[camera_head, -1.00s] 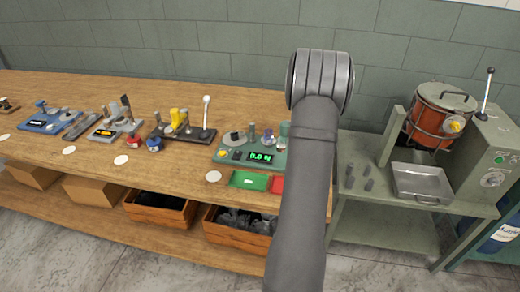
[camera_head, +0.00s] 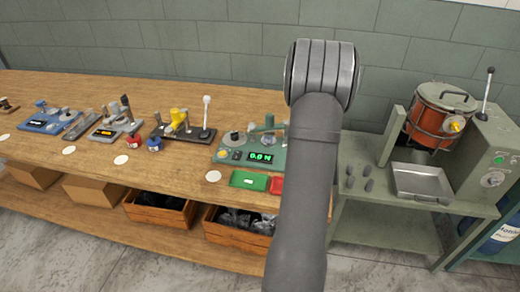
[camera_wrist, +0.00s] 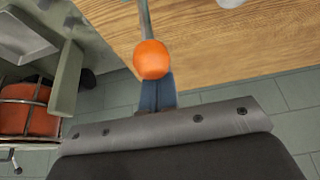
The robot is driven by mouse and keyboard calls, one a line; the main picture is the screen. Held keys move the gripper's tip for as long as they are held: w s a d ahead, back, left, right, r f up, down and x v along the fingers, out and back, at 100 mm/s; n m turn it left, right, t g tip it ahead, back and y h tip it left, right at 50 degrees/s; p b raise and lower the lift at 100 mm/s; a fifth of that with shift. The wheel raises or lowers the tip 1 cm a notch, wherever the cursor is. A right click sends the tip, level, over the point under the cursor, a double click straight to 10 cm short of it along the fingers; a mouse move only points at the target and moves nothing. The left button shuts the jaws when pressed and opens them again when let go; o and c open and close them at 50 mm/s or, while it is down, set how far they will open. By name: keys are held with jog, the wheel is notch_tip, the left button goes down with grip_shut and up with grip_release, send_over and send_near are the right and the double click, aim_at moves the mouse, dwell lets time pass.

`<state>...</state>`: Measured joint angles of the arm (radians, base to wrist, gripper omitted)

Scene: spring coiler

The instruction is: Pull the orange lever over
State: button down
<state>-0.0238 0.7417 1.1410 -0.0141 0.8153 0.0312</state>
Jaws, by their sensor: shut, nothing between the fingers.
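The orange ball knob (camera_wrist: 151,60) of the lever is in the upper middle of the wrist view. Its metal rod (camera_wrist: 146,18) runs up out of the frame, over the wooden bench. My gripper (camera_wrist: 156,88) is shut, with its blue fingers directly behind the knob in the picture and nothing between them. The knob overlaps the fingertips, so I cannot tell whether they touch. In the head view the green device with a digital readout (camera_head: 262,157) stands at the bench's right end. My arm hides its right side, the orange knob and my fingers.
The wooden bench (camera_head: 75,165) holds several other devices to the left, including one with a white-knobbed lever (camera_head: 206,101). A green tray (camera_head: 248,181) lies in front of the green device. A grey-green stand with an orange drum (camera_head: 437,115) and a metal pan (camera_head: 420,183) is at right.

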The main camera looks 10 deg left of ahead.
jog(key=shift+r, duration=0.1)
jog(key=shift+s+r, duration=0.3)
jog(key=shift+s, duration=0.25)
jog(key=shift+s+r, duration=0.15)
jog(key=shift+s, duration=0.25)
jog(key=shift+s, duration=1.15)
